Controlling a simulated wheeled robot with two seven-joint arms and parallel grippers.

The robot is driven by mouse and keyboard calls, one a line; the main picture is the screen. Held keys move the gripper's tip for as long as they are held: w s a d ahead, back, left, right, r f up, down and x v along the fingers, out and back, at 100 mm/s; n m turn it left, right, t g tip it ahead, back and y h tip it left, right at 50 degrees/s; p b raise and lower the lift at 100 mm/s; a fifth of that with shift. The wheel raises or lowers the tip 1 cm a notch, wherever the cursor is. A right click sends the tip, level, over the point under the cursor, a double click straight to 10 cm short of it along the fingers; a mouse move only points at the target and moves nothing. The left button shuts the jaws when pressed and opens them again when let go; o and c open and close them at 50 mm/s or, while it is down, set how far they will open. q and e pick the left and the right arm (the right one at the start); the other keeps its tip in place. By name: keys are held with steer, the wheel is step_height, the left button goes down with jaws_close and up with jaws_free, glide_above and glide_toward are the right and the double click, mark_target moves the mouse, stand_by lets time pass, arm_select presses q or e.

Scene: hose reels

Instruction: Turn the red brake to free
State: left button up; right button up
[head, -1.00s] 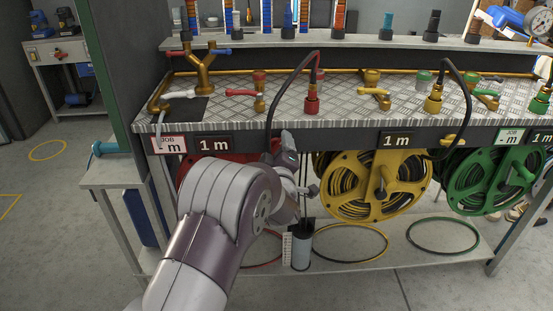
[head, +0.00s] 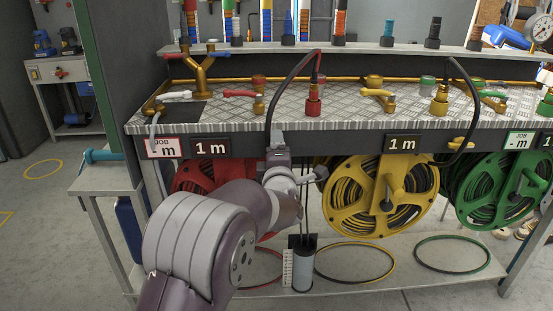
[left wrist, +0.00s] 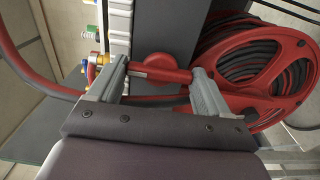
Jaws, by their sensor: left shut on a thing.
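The red brake (left wrist: 165,72) shows in the left wrist view as a short red lever with a round end, between my two grey fingers. My left gripper (left wrist: 158,82) is shut on it. The red hose reel (left wrist: 262,60) lies just to its right. In the head view the same gripper (head: 278,152) is up at the bench's front edge, and it hides the brake there. The red reel (head: 205,172) is partly covered by my left arm. My right gripper is in neither view.
A yellow reel (head: 380,195) and a green reel (head: 503,190) hang under the bench top (head: 210,118) to the right. A grey cylinder (head: 303,265) stands on the lower shelf close to my arm. Open floor (head: 45,235) is at the left.

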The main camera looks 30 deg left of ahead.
arm_select(q)
steer(key=shift+f, duration=0.1)
stand_by(0.4)
steer(key=o, duration=1)
steer(key=shift+s, duration=0.1)
steer(key=shift+p+v, duration=1.65)
steer(key=shift+v, duration=4.6)
